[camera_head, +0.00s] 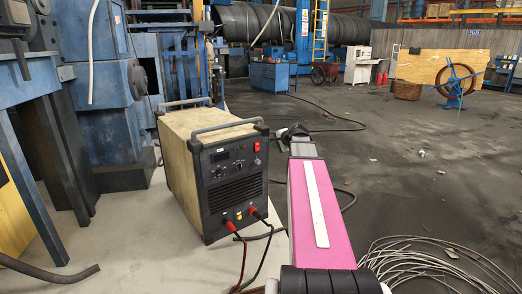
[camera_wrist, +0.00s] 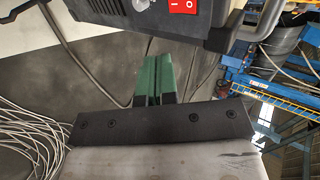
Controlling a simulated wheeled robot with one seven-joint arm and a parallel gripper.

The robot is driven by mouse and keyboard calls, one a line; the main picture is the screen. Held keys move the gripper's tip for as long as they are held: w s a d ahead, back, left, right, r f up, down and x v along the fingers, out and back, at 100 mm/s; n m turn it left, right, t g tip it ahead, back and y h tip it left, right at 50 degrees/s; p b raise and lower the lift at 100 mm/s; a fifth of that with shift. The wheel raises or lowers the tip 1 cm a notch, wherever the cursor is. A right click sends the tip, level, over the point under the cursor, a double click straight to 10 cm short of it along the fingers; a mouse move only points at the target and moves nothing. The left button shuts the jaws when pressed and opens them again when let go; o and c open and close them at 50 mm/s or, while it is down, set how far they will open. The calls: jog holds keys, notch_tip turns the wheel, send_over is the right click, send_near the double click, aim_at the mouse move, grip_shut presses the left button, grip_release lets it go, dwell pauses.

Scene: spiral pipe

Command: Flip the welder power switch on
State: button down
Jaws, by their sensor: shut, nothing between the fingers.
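The welder (camera_head: 222,175) is a boxy machine with beige sides, a black front panel and grey top handles, standing on a pale surface. Its red power switch (camera_head: 257,146) is at the upper right of the front panel. In the wrist view the red switch (camera_wrist: 183,6) shows at the top edge with white markings, partly cut off; I cannot tell its position. My gripper (camera_wrist: 157,62) has green fingers shut together and empty, apart from the welder's front and below the switch in that view. In the head view my arm extends right of the welder; the fingertips cannot be made out.
Red and black cables (camera_head: 243,255) hang from the welder's lower front. A coil of wire (camera_head: 430,264) lies on the floor at right. Blue machinery (camera_head: 105,90) stands behind and left of the welder. The dark floor to the right is mostly open.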

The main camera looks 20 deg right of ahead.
send_near(258, 146)
jog(key=w+a+f, duration=0.1)
jog(key=w+f, duration=0.3)
jog(key=f, duration=0.2)
jog(key=shift+w+a, duration=0.45)
jog(key=shift+w, duration=0.2)
jog(key=shift+w+f, duration=0.1)
jog(key=shift+w, duration=0.1)
jog(key=shift+r, duration=0.85)
